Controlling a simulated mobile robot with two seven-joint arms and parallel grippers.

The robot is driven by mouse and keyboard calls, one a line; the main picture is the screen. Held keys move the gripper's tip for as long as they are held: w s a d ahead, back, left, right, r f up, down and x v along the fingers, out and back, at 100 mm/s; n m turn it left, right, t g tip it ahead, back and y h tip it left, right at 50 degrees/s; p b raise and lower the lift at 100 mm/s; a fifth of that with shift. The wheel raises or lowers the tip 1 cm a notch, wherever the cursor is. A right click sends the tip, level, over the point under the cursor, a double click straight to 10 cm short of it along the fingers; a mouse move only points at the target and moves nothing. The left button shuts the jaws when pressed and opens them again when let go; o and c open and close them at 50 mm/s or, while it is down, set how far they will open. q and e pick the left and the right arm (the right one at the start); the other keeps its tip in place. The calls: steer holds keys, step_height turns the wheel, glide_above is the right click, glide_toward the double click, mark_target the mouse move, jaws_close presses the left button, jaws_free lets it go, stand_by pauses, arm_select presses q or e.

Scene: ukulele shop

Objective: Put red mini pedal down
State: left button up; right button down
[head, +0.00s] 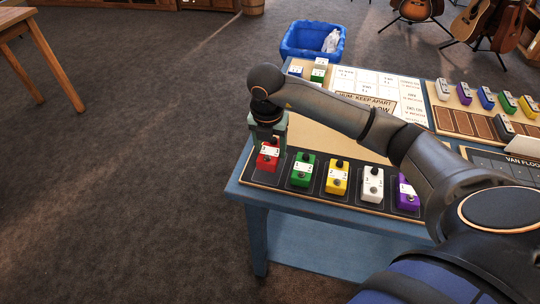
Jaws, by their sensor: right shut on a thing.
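The red mini pedal (267,158) is at the left end of a row of pedals on a dark strip along the front of the blue table (262,205). My right gripper (268,140) points down and is shut on the red pedal from above. The pedal is at or just above the strip; I cannot tell whether it touches. The fingertips are partly hidden by the pedal and wrist. My left gripper is not in view.
Green (303,170), yellow (337,178), white (372,184) and purple (407,194) pedals stand to the right. A blue bin (313,40) is behind the table. More pedals are at the right. My right arm crosses the board.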

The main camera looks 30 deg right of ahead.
mark_target(270, 156)
steer(key=shift+w+d+f, duration=0.3)
steer(key=shift+w+f, duration=0.25)
steer(key=shift+f, duration=0.25)
step_height(270, 156, down, 3)
steer(key=shift+r, duration=0.1)
steer(key=shift+f, duration=0.25)
steer(key=shift+c, duration=0.6)
jaws_free()
